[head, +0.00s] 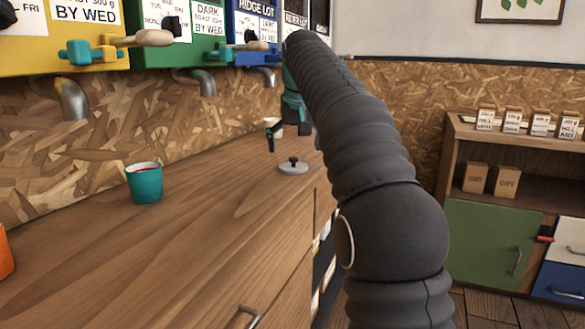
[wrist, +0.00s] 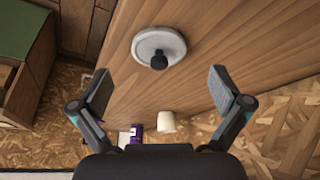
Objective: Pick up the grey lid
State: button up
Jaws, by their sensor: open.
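The grey lid (head: 293,167) lies flat on the wooden counter, a round disc with a black knob on top. In the wrist view the lid (wrist: 158,46) shows whole, with its dark knob pointing towards the camera. My gripper (wrist: 160,90) is open and empty, its two fingers spread wide. The lid appears beyond the fingertips, roughly centred between them, and nothing touches it. In the head view my gripper (head: 278,134) is above and behind the lid, partly hidden by my arm.
A teal cup (head: 145,183) stands on the counter (head: 190,250) at left. A white cup (wrist: 166,122) stands near the far end. An orange object (head: 5,255) is at the left edge. Dispensers with spouts (head: 75,100) hang above. Shelving (head: 490,215) stands at right. The counter around the lid is clear.

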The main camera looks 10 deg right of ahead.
aim_at(294, 160)
jog(key=b+x, duration=0.1)
jog(key=x, duration=0.3)
jog(key=shift+w+f, duration=0.3)
jog(key=c, duration=1.1)
